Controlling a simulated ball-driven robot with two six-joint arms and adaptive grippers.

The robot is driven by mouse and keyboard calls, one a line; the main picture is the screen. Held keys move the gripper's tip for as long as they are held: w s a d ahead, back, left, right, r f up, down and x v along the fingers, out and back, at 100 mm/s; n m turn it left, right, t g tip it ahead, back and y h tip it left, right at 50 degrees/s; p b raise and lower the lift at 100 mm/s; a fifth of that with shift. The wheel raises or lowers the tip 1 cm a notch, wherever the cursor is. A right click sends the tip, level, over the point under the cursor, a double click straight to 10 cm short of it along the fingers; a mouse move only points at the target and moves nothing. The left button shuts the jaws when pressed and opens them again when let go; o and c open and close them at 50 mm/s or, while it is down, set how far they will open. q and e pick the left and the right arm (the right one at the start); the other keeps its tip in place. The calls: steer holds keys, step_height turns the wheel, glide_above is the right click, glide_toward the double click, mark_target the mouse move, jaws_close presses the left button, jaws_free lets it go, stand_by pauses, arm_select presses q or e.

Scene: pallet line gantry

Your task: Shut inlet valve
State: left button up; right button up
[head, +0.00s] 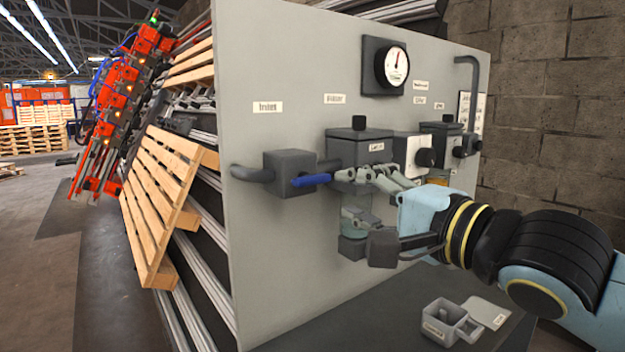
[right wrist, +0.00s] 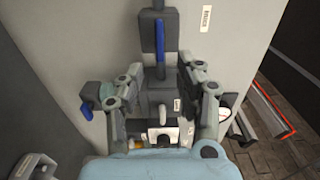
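The inlet valve is a grey block (head: 290,172) on the grey panel, with a blue lever (head: 312,180) on its front. The lever lies roughly level, in line with the pipe, and points toward the filter unit. In the right wrist view the blue lever (right wrist: 160,38) shows beyond the fingers, near the line midway between them. My right gripper (head: 364,212) is in front of the filter, right of the lever, with its fingers spread and nothing between them. It also shows open in the right wrist view (right wrist: 165,75). Contact with the lever cannot be told. My left gripper is out of view.
The filter unit (head: 358,150) stands right of the valve, partly behind my gripper. A pressure gauge (head: 393,66) is above. A small grey container (head: 445,322) sits on the dark shelf below. A wooden pallet (head: 160,195) leans left of the panel. Another blue handle (right wrist: 86,111) shows at left.

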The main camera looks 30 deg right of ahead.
mark_target(316, 182)
steer(key=w, duration=0.3)
steer(key=w+a, duration=0.1)
steer(key=w, duration=0.6)
steer(key=shift+w+a, duration=0.1)
steer(key=shift+a, duration=0.15)
steer(key=shift+f, duration=0.1)
jaws_close()
